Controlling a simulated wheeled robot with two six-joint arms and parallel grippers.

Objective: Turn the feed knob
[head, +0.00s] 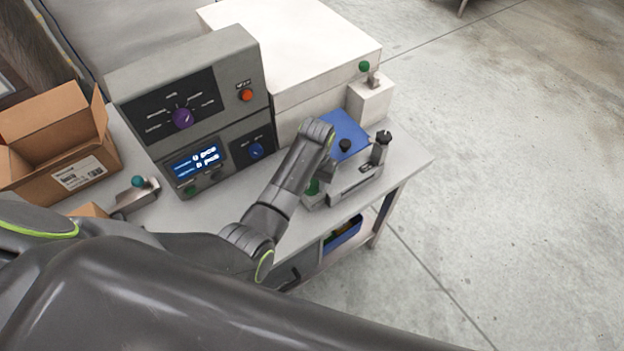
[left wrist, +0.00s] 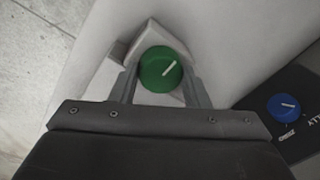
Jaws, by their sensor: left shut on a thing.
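A round green knob (left wrist: 161,70) with a white pointer line sits on a small pale wedge-shaped mount in the left wrist view. Its pointer slants up to the right. My left gripper (left wrist: 159,76) is shut on this knob, one finger on each side. In the head view my left arm reaches over the bench, and only a bit of green (head: 313,187) shows beside its wrist. I see no readable label on the green knob. My right gripper is out of view.
A grey control box (head: 190,60) carries a purple knob (head: 182,118), an orange button (head: 246,95), a lit display (head: 196,161) and a blue knob (head: 256,151). A white cabinet (head: 325,55) stands behind. A cardboard box (head: 60,135) is at left. Open floor lies right.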

